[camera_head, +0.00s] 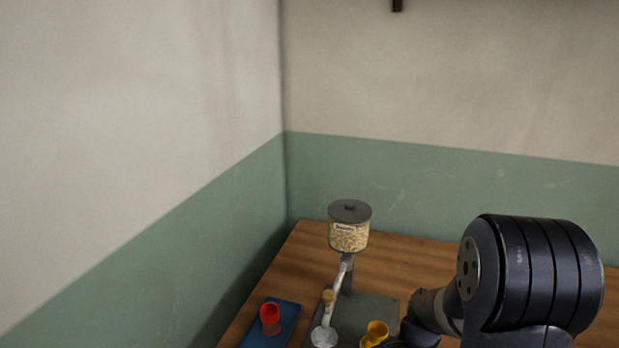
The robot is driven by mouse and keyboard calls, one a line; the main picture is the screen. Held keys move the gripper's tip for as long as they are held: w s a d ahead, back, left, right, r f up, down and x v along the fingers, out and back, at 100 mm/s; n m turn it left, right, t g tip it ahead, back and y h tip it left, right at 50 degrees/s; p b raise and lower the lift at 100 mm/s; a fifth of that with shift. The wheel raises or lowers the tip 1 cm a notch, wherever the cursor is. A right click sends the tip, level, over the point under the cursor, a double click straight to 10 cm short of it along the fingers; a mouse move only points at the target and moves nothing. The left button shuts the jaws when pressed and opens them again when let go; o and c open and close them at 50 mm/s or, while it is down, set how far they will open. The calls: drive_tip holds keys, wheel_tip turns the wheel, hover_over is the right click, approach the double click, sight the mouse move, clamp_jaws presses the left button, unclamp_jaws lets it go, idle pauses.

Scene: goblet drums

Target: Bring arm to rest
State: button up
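My arm fills the lower right of the head view, dark and jointed, in front of the wooden table (412,252). My gripper's fingertips are not in the picture, so its state does not show. A red goblet (270,316) stands on a blue mat (288,318) at the lower left. A yellow goblet (377,330) is at the bottom edge, just left of my arm, and its lower part is cut off.
A dispenser with a clear jar and dark lid (349,228) stands on a grey base (378,306) at the table's back left. The green and beige walls meet in a corner behind it. Bare table lies right of the jar.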

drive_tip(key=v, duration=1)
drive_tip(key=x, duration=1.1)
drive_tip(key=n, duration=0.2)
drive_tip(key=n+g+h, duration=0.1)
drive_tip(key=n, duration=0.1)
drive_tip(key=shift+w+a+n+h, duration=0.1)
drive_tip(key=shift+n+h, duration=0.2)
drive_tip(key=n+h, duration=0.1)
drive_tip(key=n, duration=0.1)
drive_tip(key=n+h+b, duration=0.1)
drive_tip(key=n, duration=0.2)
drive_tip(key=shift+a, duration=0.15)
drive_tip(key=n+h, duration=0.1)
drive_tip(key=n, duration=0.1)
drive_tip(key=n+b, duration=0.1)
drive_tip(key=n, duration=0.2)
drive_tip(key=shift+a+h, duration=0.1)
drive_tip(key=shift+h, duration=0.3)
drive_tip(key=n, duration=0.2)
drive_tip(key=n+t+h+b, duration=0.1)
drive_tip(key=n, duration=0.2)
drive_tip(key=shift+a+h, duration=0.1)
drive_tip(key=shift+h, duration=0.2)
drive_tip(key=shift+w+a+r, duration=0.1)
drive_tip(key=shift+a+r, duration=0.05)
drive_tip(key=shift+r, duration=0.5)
